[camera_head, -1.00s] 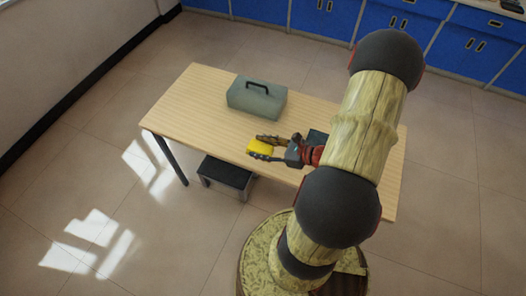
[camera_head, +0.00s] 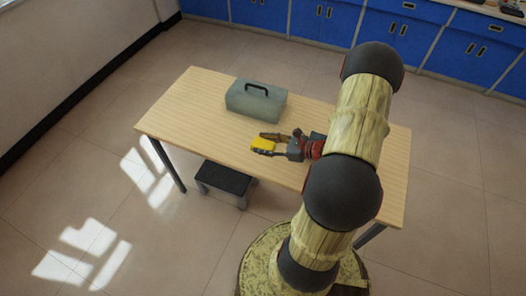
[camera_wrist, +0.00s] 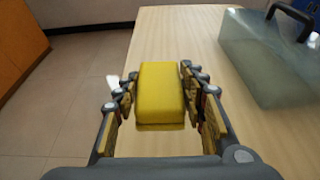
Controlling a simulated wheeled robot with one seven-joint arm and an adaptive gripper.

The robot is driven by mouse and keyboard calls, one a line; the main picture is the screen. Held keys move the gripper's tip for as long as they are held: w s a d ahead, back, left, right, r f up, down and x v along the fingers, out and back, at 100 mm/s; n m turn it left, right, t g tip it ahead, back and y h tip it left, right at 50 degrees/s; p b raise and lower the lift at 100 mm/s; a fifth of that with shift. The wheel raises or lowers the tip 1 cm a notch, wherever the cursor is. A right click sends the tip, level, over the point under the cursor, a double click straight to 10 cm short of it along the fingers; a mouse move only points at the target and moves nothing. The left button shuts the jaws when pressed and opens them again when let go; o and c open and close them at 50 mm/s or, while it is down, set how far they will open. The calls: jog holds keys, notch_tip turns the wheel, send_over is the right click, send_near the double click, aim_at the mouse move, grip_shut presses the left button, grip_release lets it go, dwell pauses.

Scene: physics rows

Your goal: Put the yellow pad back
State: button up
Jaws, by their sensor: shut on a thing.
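The yellow pad (camera_head: 263,145) is a small yellow block held between the fingertips of my gripper (camera_head: 268,143). In the wrist view the pad (camera_wrist: 160,92) sits between both fingers of my gripper (camera_wrist: 158,95), which is shut on it. The pad is over the wooden table (camera_head: 190,105), near its front edge. I cannot tell its exact height above the table top.
A grey-green toolbox (camera_head: 256,100) with a dark handle stands on the table behind the gripper; it also shows at right in the wrist view (camera_wrist: 262,60). A dark step stool (camera_head: 225,178) stands under the table's front edge. The table's left part is clear.

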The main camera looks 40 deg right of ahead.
jog(key=shift+w+d+f+b, duration=0.25)
jog(key=shift+w+f, duration=0.15)
jog(key=shift+f, duration=0.2)
jog(key=shift+w+d+f+b, duration=0.15)
jog(key=shift+w+d+f, duration=0.1)
jog(key=shift+w+f, duration=0.25)
jog(key=shift+d+f+b, duration=0.1)
jog(key=shift+f+b, duration=0.75)
jog(key=shift+f, duration=0.75)
jog(key=shift+f, duration=0.1)
jog(key=o, duration=1.3)
jog(key=shift+c, duration=0.2)
